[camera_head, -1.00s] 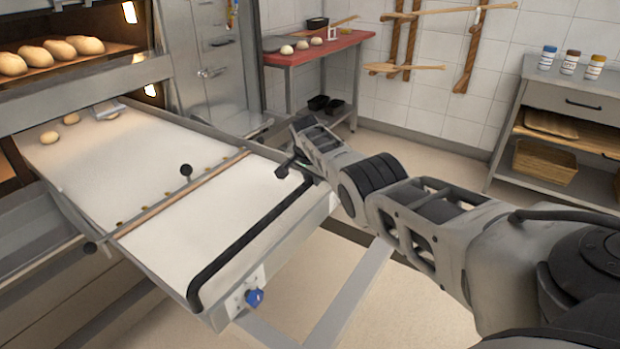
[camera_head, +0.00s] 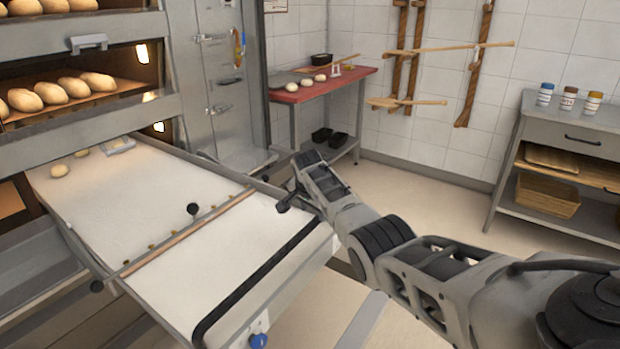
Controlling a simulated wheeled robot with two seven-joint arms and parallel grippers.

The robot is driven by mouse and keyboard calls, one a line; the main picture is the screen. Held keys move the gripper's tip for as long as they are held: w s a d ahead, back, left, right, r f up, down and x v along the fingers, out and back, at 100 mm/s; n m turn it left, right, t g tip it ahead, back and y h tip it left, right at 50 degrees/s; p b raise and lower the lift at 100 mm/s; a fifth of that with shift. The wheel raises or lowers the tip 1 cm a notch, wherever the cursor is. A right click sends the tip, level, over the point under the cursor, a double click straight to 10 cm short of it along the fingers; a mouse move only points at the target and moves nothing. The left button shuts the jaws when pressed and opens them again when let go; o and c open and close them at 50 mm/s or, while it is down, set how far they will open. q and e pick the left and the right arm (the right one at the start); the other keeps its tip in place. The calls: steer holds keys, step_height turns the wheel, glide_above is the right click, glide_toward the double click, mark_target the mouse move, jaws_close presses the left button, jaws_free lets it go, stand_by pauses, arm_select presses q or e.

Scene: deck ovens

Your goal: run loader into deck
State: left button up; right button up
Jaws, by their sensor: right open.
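The loader (camera_head: 150,200) is a long white belt in a grey metal frame, with a wooden crossbar (camera_head: 190,234) and a black bar (camera_head: 255,283) at its near end. Its far end reaches into the lower deck opening (camera_head: 12,198) of the oven. My left gripper is out of view.
Oven decks above hold several loaves (camera_head: 60,92). A red-topped table (camera_head: 320,84) stands at the back, with peels (camera_head: 410,102) on the wall. A grey cabinet (camera_head: 570,130) stands at the right. The floor (camera_head: 440,185) between them is clear.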

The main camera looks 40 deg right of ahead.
steer(key=p+v, duration=0.1)
steer(key=v, duration=1)
steer(key=shift+a+r+p, duration=0.25)
steer(key=shift+r+p, duration=0.05)
steer(key=shift+s, duration=0.1)
steer(key=s+a+f+n+y, duration=0.1)
steer(key=s+a+f+n, duration=0.9)
steer(key=s+a+f, duration=0.45)
steer(key=s+a+r+n+y, duration=0.1)
steer(key=s+a+n, duration=0.25)
steer(key=s, duration=0.65)
steer(key=s+a+r+n+y, duration=0.2)
steer(key=s+a+n, duration=0.15)
steer(key=s, duration=0.55)
steer(key=w+a+f+t+y, duration=0.2)
steer(key=w+a+f+t, duration=0.3)
steer(key=a+f+t, duration=0.1)
steer(key=shift+a+n+t+y, duration=0.3)
steer(key=shift+a+t, duration=0.2)
steer(key=shift+a, duration=0.05)
